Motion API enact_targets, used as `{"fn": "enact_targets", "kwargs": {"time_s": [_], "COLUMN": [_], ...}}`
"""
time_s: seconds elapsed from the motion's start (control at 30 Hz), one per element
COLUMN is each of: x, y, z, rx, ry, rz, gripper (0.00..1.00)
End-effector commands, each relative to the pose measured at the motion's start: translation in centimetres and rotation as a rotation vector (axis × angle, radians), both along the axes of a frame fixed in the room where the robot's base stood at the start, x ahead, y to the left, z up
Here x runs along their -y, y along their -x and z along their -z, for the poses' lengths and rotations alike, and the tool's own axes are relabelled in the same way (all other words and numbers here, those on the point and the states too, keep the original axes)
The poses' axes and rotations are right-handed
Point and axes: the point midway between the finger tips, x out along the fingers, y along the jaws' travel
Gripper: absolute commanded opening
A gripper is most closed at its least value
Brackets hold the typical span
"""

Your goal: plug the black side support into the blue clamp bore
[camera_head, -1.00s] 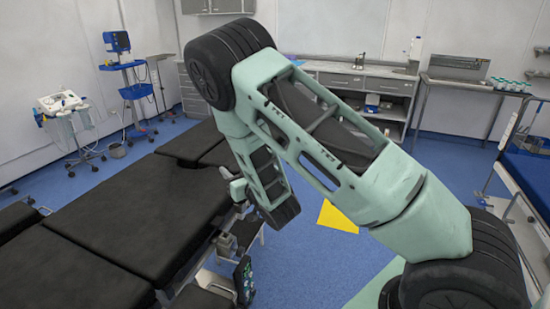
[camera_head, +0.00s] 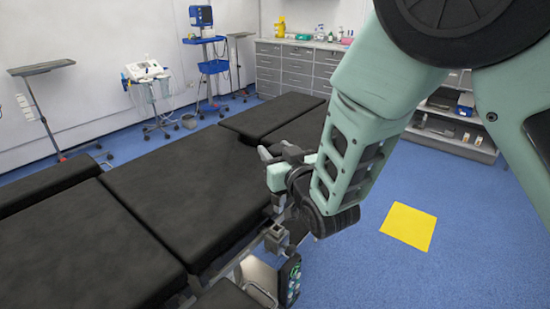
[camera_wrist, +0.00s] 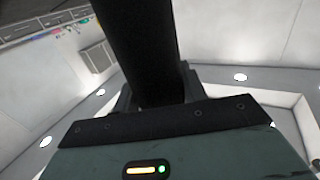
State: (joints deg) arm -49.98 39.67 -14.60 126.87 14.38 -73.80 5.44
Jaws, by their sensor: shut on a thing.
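My gripper (camera_head: 279,153) is at the right edge of the black operating table (camera_head: 165,205), with its fingers near the table top's side. In the wrist view, a broad black bar, the side support (camera_wrist: 138,45), stands up between the dark fingers of my gripper (camera_wrist: 156,92), which is shut on it. I cannot make out the support's outline in the head view against the black padding. A small grey clamp-like block (camera_head: 276,239) sits on the table's side rail, below and slightly left of my gripper. I cannot tell a blue colour or a bore on it.
A control pendant (camera_head: 290,280) hangs beside the table below the clamp-like block. A yellow sheet (camera_head: 409,226) lies on the clear blue floor to the right. A blue monitor stand (camera_head: 205,45) and grey cabinets (camera_head: 290,68) stand at the back.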

Motion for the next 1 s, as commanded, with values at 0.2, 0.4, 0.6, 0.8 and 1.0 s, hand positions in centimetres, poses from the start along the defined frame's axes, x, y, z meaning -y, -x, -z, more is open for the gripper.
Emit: {"fn": "enact_targets", "kwargs": {"time_s": [0.2, 0.4, 0.6, 0.8, 1.0], "x": [-0.6, -0.5, -0.3, -0.3, -0.3], "y": [0.3, 0.3, 0.6, 0.6, 0.6], "z": [-0.2, -0.1, 0.0, 1.6, 3.3], "rx": [0.0, 0.0, 0.0, 0.0, 0.0], "ry": [0.0, 0.0, -0.001, 0.0, 0.0], "rz": [-0.008, -0.007, -0.006, -0.007, -0.007], "gripper": [0.13, 0.13, 0.13, 0.13, 0.13]}}
